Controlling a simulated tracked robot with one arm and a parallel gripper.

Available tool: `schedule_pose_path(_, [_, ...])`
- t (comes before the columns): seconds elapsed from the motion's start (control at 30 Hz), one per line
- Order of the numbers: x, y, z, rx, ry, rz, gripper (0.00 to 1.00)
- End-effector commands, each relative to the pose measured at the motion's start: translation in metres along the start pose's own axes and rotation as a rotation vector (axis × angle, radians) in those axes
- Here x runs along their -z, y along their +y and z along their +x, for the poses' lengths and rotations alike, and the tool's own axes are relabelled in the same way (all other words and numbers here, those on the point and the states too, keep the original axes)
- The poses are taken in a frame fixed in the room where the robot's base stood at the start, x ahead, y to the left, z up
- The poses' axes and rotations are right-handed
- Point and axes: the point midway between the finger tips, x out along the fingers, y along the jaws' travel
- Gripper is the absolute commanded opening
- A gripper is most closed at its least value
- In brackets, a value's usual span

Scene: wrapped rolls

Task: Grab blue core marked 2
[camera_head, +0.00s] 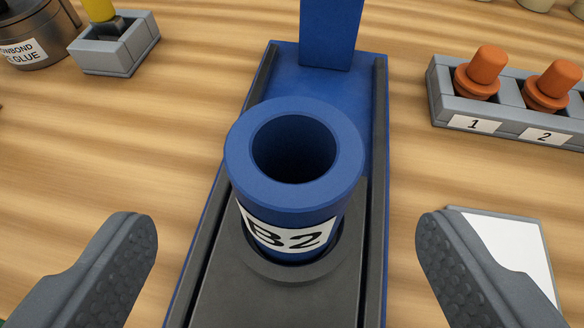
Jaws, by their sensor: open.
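The blue core (294,207) is a hollow blue cylinder with a white label reading B2. It stands upright, slightly tilted in the picture, in a round seat on a dark grey plate of a blue-sided fixture (310,85). My gripper (288,235) is open, with one grey textured finger at the lower left and the other at the lower right. The core is between and a little beyond the fingertips, and neither finger touches it. The core's lower end is hidden in the seat.
A blue upright post (331,35) rises behind the core. A grey rack (510,115) with orange plugs labelled 1 and 2 is at the right. A white pad (512,245) lies behind the right finger. A grey holder (115,48) and a glue tin (38,35) are at the upper left.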

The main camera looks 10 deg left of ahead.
Motion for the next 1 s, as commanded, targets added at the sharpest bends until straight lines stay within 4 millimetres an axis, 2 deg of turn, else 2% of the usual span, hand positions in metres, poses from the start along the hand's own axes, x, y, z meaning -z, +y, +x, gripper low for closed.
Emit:
schedule_pose_path(0.23, [0.0,0.001,0.031,-0.001,0.001,0.0,0.79])
schedule_pose_path(0.57, [-0.001,0.002,0.047,-0.001,-0.001,0.002,0.79])
schedule_pose_path(0.9, [0.0,0.004,0.085,-0.001,-0.002,0.0,0.79])
schedule_pose_path(1.0, [0.001,0.004,0.09,-0.001,-0.001,0.001,0.79])
